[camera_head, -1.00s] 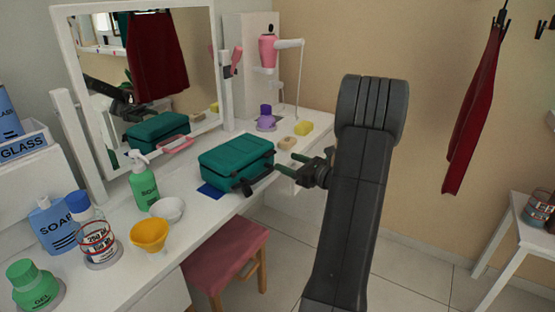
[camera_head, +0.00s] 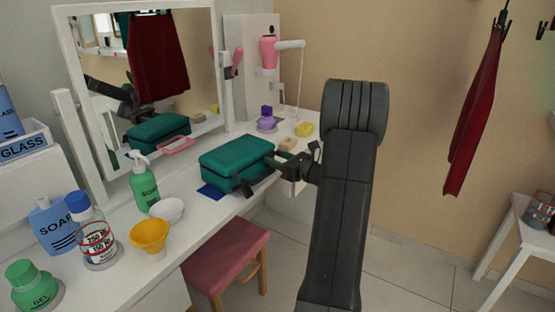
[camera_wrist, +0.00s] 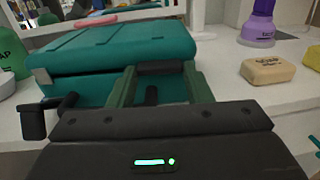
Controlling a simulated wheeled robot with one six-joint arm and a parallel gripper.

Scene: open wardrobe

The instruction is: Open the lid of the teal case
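The teal case (camera_head: 236,156) lies on the white dressing table with its lid down. It fills the upper left of the wrist view (camera_wrist: 105,48). A black handle sticks out at its front, seen at the left in the wrist view (camera_wrist: 45,115). My gripper (camera_head: 274,164) is at the right part of the case's front. In the wrist view its two green fingers (camera_wrist: 160,85) are spread apart in front of the case. A dark piece shows between them; I cannot tell whether it belongs to the case or whether the fingers touch the case.
A beige soap bar (camera_wrist: 268,71) and a purple bottle (camera_head: 267,119) stand right of the case. The mirror (camera_head: 165,75) is behind; a pink stool (camera_head: 229,254) is below.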

